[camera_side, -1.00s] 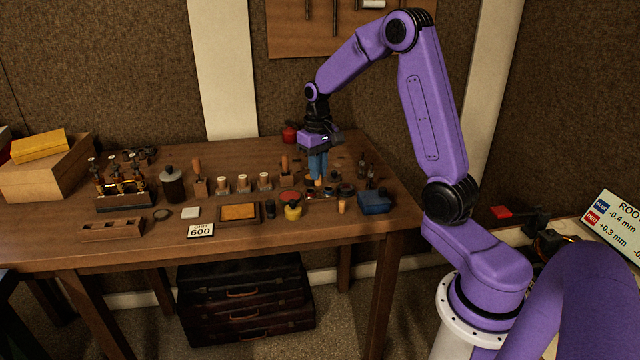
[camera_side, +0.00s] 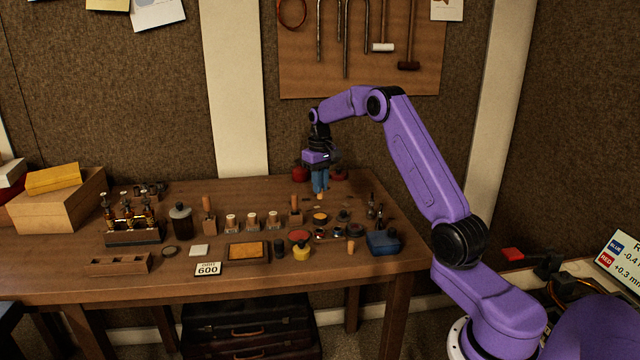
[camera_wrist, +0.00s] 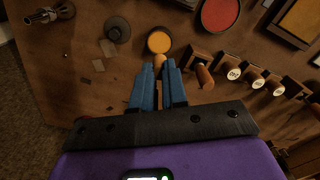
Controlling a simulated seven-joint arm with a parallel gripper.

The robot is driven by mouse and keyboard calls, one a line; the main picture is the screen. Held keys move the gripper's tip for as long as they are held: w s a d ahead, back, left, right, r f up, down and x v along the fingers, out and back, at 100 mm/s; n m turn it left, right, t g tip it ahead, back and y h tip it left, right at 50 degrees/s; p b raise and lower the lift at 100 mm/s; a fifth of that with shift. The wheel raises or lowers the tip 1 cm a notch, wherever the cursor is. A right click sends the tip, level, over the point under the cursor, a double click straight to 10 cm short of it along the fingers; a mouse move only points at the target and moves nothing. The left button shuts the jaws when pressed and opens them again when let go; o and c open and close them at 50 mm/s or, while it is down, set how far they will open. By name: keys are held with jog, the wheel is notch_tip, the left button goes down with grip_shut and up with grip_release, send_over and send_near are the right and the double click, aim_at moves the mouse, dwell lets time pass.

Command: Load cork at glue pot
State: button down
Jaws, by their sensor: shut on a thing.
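My gripper (camera_side: 320,190) is shut on a small tan cork (camera_side: 320,196), which sticks out below the blue fingertips. In the wrist view the cork (camera_wrist: 159,60) sits between the fingertips (camera_wrist: 160,70). A small round dark-rimmed pot with amber contents (camera_side: 320,217) stands on the bench, apparently the glue pot. In the side view the cork hangs above and behind it, with a visible gap. In the wrist view the amber pot (camera_wrist: 159,42) shows just beyond the cork. The fingers hide part of the cork.
A wooden-handled tool (camera_side: 295,208) and several labelled corks (camera_side: 252,221) stand left of the pot. Small dark bottles (camera_side: 371,205) stand right.

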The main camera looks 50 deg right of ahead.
aim_at(320, 198)
jog(key=shift+f, duration=2.65)
jog(key=shift+f, duration=0.5)
jog(key=shift+r, duration=3.55)
jog(key=shift+a, duration=0.1)
